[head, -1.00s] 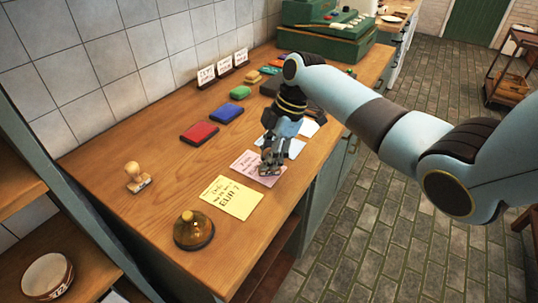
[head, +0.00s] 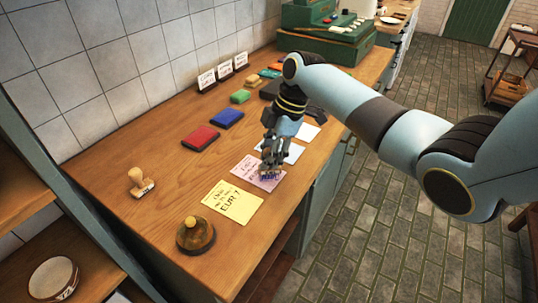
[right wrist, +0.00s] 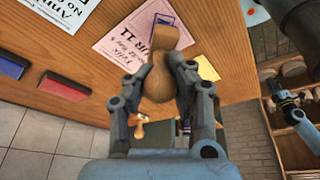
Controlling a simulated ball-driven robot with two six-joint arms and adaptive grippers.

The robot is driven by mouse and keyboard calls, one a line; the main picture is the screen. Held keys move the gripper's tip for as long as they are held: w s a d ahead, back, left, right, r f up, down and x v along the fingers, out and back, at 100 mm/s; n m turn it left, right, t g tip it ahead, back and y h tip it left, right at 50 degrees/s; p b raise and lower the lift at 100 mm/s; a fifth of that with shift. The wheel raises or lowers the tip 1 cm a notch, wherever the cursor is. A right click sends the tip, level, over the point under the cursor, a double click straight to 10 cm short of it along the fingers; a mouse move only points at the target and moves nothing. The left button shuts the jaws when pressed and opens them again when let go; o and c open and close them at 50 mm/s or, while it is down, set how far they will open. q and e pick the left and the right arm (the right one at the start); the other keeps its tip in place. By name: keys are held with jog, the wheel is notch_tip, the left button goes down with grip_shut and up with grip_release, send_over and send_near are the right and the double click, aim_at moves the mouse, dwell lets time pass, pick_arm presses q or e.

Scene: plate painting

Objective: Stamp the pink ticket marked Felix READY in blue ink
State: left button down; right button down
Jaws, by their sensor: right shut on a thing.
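The pink ticket (head: 250,168) lies on the wooden counter; in the right wrist view the ticket (right wrist: 118,38) reads Felix and EUR 11. A blue ink outline (right wrist: 166,17) shows on it, partly hidden by the stamp. My right gripper (head: 271,163) is over the ticket, shut on the round wooden handle of a stamp (right wrist: 158,80). The stamp's face is hidden, and the gap to the paper is hard to judge. The blue ink pad (head: 227,119) lies farther back. In the right wrist view, part of my left gripper (right wrist: 287,98) shows small at the right; its jaws are unclear.
A yellow ticket (head: 232,202) lies beside the pink one, with white tickets (head: 292,152) behind. The counter's middle left is clear.

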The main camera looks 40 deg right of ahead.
jog(key=shift+r+p, duration=2.05)
jog(key=shift+r, duration=0.4)
jog(key=shift+f, duration=0.1)
